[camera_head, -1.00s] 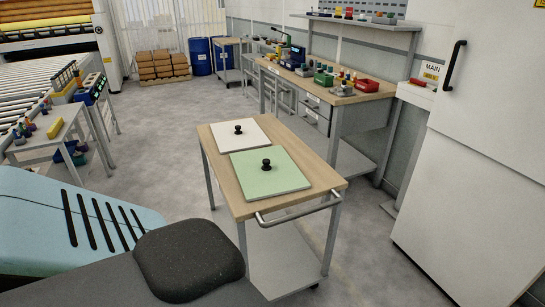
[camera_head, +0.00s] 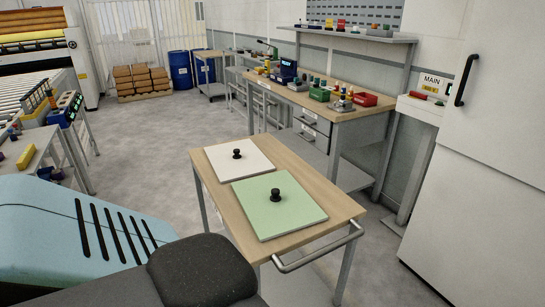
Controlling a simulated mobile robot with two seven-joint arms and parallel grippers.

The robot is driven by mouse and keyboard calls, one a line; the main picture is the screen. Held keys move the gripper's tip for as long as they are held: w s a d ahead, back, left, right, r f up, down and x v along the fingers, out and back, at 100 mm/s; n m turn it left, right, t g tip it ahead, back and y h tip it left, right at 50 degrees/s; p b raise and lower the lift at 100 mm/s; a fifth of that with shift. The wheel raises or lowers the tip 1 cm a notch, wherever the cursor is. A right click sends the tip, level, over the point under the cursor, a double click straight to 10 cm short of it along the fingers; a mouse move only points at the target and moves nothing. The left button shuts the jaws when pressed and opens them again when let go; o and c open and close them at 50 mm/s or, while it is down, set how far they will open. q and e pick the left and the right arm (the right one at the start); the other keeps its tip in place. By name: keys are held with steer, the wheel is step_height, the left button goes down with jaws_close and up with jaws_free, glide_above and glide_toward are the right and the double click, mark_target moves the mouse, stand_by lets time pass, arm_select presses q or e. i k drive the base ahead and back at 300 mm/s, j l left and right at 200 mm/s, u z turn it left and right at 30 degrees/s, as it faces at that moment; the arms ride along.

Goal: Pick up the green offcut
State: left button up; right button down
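The green offcut (camera_head: 267,218) is a flat, pale green square panel with a black knob (camera_head: 275,195) on its top. It lies on the near part of a wooden-topped cart (camera_head: 330,196), with its knob upward. A white panel (camera_head: 233,166) with a similar black knob (camera_head: 237,154) lies just behind it on the same cart top. Neither gripper is in the head view, so whether they are open or shut does not show.
The cart has a metal handle (camera_head: 318,248) at its near right end. A workbench (camera_head: 322,112) with several small items stands behind it, along the wall. A white cabinet (camera_head: 480,170) stands at the right. Grey floor (camera_head: 150,165) is clear left of the cart.

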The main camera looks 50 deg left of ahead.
mark_target(275, 203)
steer(key=j, duration=0.9)
steer(key=k+j, duration=0.1)
steer(key=j, duration=0.8)
steer(key=j+z, duration=0.05)
